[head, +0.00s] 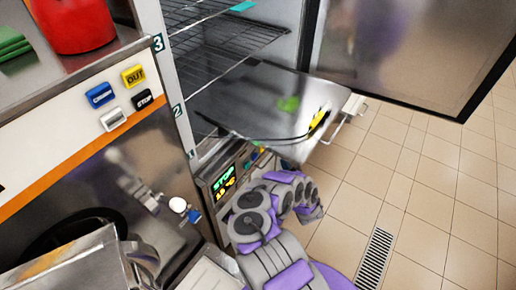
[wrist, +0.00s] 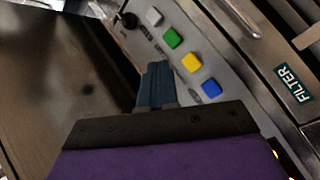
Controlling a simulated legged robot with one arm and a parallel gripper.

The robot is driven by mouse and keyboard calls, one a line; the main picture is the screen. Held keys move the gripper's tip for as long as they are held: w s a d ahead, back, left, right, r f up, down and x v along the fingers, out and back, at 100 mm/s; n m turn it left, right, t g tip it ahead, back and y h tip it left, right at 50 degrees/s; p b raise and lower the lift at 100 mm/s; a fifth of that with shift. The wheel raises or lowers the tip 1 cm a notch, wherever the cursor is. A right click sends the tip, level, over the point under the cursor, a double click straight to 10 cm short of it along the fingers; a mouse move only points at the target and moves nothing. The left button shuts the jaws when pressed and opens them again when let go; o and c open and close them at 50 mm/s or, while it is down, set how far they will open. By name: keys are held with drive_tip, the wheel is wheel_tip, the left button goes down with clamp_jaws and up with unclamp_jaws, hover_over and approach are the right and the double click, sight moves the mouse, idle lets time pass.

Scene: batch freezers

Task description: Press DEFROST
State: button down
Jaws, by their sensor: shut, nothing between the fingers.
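In the wrist view, a slanted grey control panel carries a column of square buttons: a white one (wrist: 154,16), a green one (wrist: 172,37), a yellow one (wrist: 191,62) and a blue one (wrist: 211,88). The small labels beside them are too blurred to read, so I cannot tell which is DEFROST. My gripper (wrist: 158,68) is shut and empty, its fingertips just left of the green and yellow buttons; contact cannot be told. In the head view, the green-lit display (head: 224,180) reads STOP above a second line, and my arm hides much of the panel beside it.
A FILTER label (wrist: 294,83) and a metal handle are right of the panel. A freezer door (head: 410,50) stands open above, with wire shelves (head: 225,40) and a metal tray (head: 255,100) jutting out. Another machine at left has OUT (head: 133,75) and STOP (head: 142,99) buttons. Tiled floor (head: 420,170) is free at right.

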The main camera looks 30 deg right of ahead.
drive_tip(key=w+a+b, duration=0.2)
drive_tip(key=w, duration=0.6)
drive_tip(key=shift+a+f, duration=0.15)
drive_tip(key=shift+a, duration=0.2)
idle(0.5)
drive_tip(key=shift+d+f, duration=0.15)
drive_tip(key=shift+d, duration=0.3)
drive_tip(key=shift+a, duration=0.35)
drive_tip(key=shift+d, duration=0.25)
drive_tip(key=shift+a, duration=0.15)
idle(0.4)
